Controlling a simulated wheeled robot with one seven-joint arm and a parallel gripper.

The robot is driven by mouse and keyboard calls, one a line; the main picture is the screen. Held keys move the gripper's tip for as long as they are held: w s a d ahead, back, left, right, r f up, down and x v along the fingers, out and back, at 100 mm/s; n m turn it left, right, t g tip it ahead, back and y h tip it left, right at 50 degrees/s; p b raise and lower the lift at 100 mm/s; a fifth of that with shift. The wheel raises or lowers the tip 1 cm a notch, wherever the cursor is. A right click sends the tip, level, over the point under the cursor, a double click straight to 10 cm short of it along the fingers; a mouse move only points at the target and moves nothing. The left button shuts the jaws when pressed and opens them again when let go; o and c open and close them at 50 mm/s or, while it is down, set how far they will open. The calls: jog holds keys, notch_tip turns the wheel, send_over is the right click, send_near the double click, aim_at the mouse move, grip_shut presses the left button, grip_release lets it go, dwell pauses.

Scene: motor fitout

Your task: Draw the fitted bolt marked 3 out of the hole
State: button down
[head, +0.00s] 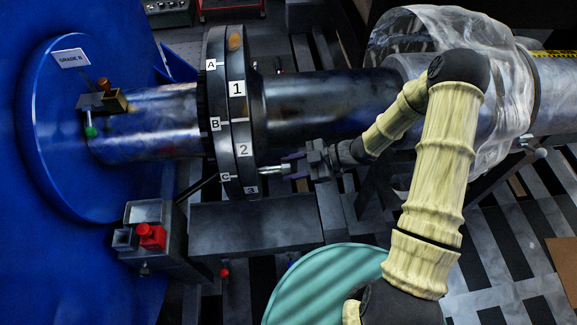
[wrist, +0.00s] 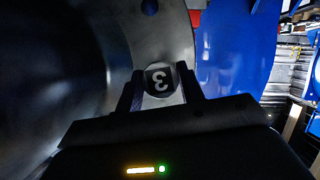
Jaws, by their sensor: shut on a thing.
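My gripper also shows in the wrist view (wrist: 160,92), shut on the bolt with one finger on each side. The flange carries labels 1, 2 and 3 on one ring and A, B and C beside it. How deep the bolt sits in its hole is hidden.
A large dark pipe (head: 325,98) runs right from the flange, close above my gripper. Clear plastic wrap (head: 400,38) covers part of it. A teal round top (head: 325,285) stands below. A bracket with a red fitting (head: 151,237) is at lower left.

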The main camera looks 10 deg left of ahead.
jog(key=shift+w+d+r, duration=0.1)
jog(key=shift+w+d, duration=0.1)
jog(key=shift+d, duration=0.45)
jog(key=shift+w+d, duration=0.2)
jog(key=shift+d, duration=0.45)
jog(key=shift+d+p, duration=0.3)
jog(key=shift+d, duration=0.05)
jog(key=shift+w+d, duration=0.15)
jog(key=shift+d, duration=0.2)
jog(key=shift+d, duration=0.35)
jog(key=shift+w+d, duration=0.2)
jog(key=shift+d, duration=0.45)
jog(key=shift+w+d, duration=0.15)
jog(key=shift+d, duration=0.5)
